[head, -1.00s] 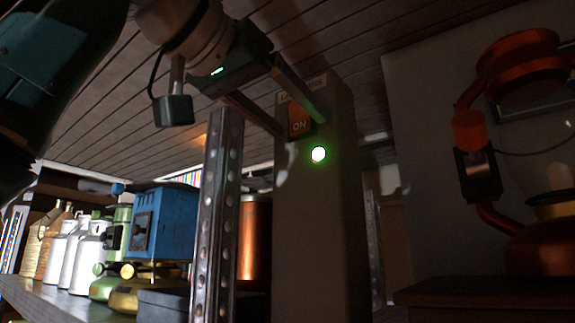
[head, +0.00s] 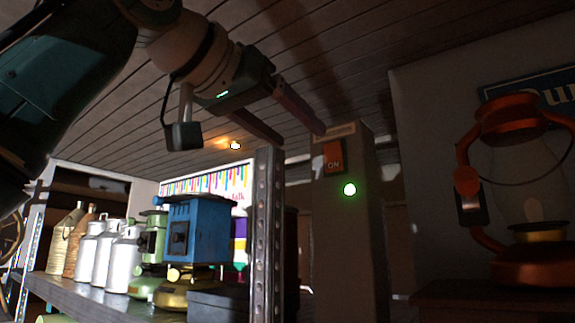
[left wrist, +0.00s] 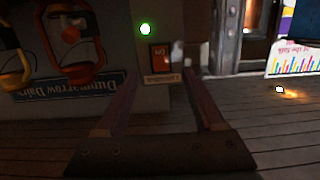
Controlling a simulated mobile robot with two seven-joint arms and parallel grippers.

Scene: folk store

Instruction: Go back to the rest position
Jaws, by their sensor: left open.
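My left gripper (head: 302,137) comes in from the upper left, open and empty. Its two fingers point toward the top of a brown post (head: 345,240). The post carries a red switch (head: 333,155) marked ON, with a lit green lamp (head: 349,190) below it. The fingertips appear up and left of the switch in the head view; I cannot tell the exact gap. In the left wrist view, upside down, the switch (left wrist: 160,57) shows beyond the spread fingers, with the green lamp (left wrist: 145,29) near it. My right gripper is not in view.
A metal upright (head: 268,235) stands left of the post. A shelf (head: 90,296) at left holds white cans (head: 123,260), a blue grinder (head: 198,232) and other goods. A large red lantern (head: 510,200) stands at right. The plank ceiling (head: 330,70) is above.

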